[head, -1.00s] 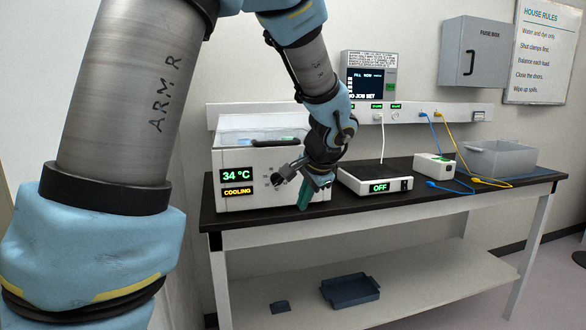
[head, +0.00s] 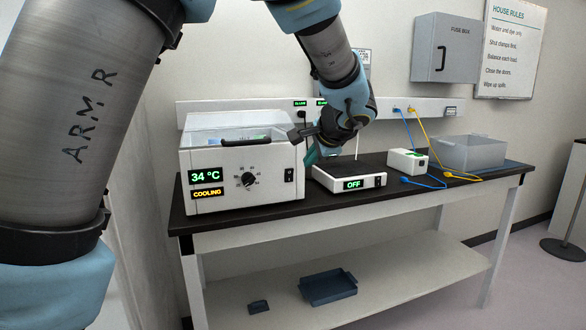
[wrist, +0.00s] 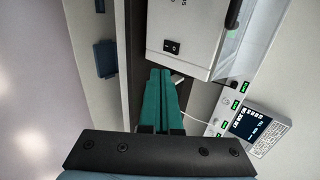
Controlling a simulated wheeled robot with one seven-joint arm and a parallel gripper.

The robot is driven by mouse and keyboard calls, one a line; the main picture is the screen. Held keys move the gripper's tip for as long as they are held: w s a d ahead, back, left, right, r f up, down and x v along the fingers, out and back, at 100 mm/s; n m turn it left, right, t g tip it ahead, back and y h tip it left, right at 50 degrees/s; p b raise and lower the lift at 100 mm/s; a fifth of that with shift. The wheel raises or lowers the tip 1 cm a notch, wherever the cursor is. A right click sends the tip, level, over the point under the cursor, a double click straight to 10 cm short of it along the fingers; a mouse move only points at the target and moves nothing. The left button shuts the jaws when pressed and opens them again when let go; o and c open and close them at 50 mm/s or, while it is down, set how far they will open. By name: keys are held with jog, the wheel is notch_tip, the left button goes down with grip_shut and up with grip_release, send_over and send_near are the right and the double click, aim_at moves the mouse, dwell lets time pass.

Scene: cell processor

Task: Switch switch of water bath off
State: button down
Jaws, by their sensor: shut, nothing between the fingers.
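The water bath (head: 235,165) is a white box at the left end of the bench, its display lit with "34 °C" and "COOLING". Its black rocker switch (head: 289,175) is at the right end of the front face, right of the dial (head: 247,180). I cannot tell which way the rocker is tipped. In the wrist view the switch (wrist: 172,47) shows on the white front face, beyond the fingertips. My gripper (wrist: 160,74) has its teal fingers together, empty, apart from the switch. In the head view my gripper (head: 310,157) is just right of the bath, partly hidden by my wrist.
A low white device (head: 350,182) reading "OFF" stands close to the bath's right. Farther right are a small white box (head: 407,162), cables and a grey tub (head: 468,153). A blue tray (head: 328,288) lies on the lower shelf. The bench front is free.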

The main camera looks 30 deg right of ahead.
aim_at(290, 170)
jog(key=shift+w+r+p+x, duration=0.35)
jog(key=shift+p+x, duration=0.55)
jog(key=shift+x, duration=1.25)
jog(key=shift+w+r+p+x, duration=0.3)
jog(key=shift+p+x, duration=0.55)
jog(key=shift+x, duration=1.25)
jog(key=shift+w+r+p+x, duration=0.2)
jog(key=shift+r+p+x, duration=0.5)
jog(key=shift+x, duration=1.45)
jog(key=shift+d+f, duration=0.15)
jog(key=shift+f, duration=0.1)
jog(key=shift+w+r, duration=0.1)
jog(key=shift+w, duration=0.35)
jog(key=shift+r, duration=0.2)
jog(key=shift+r+p, duration=0.3)
jog(key=shift+r, duration=0.4)
